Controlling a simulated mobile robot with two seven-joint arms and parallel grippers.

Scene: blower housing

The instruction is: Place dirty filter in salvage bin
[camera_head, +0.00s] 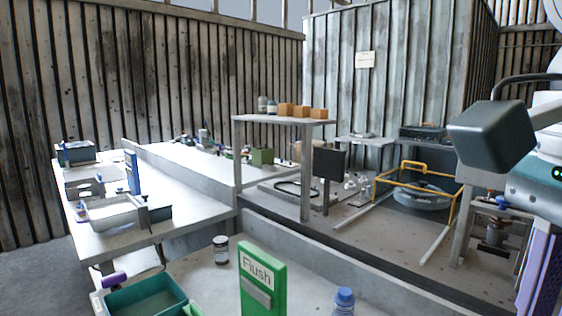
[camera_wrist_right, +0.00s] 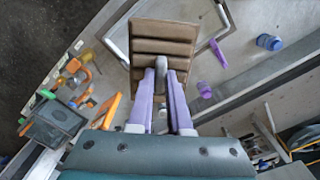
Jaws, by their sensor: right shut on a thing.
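The dirty filter (camera_wrist_right: 164,40) is a brown pleated panel at the top middle of the right wrist view. My right gripper (camera_wrist_right: 161,66) has its lavender fingers shut on the filter's near edge. The filter is held out in front of the fingers, over a grey surface. The filter is not visible in the head view. No bin marked as salvage is readable, so I cannot tell which container it is. A dark green open bin (camera_head: 146,298) stands at the lower left of the head view. My left gripper is not in view.
A green "Flush" box (camera_head: 262,283), a small jar (camera_head: 221,250) and a blue-capped bottle (camera_head: 344,302) stand on the near bench. A shelf (camera_head: 283,120) and a yellow frame (camera_head: 415,185) stand behind. In the wrist view, a dark tray (camera_wrist_right: 57,122) and orange tools lie left.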

